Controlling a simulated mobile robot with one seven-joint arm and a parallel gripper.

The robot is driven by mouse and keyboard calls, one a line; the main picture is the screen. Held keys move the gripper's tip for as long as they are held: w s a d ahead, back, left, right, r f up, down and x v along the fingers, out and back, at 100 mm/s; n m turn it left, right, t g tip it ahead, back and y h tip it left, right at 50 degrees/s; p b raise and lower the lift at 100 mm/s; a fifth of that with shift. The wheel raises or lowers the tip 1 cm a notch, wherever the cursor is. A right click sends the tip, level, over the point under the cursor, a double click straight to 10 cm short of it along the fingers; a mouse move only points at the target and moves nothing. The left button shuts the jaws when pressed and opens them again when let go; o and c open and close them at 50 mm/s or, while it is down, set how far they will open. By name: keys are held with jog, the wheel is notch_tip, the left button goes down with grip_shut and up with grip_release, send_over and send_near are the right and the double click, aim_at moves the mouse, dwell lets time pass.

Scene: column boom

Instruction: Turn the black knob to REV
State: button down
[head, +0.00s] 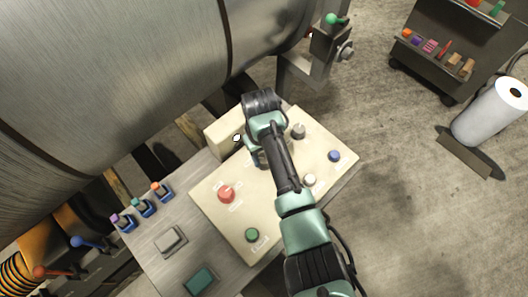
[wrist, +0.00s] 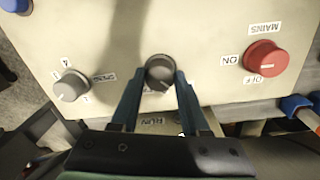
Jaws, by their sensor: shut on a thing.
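The black knob (wrist: 160,71) is in the middle of the cream panel in the wrist view. It has a dark rim, a grey top and a small pointer mark near its lower edge. My gripper (wrist: 159,83) is shut on it, with one blue-green finger on each side. A label by the knob reads RUN upside down, partly hidden below it; another label at its left is hidden by the finger. I cannot read REV. In the head view my gripper (head: 257,158) is low over the panel, and my arm hides the black knob.
A box (head: 225,135) stands at the panel's back edge, below the large metal drum (head: 120,70).

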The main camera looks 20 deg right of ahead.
jog(key=shift+n, duration=0.4)
jog(key=shift+c, duration=2)
grip_release()
notch_tip(320, 180, up, 13)
jog(key=shift+a, duration=0.25)
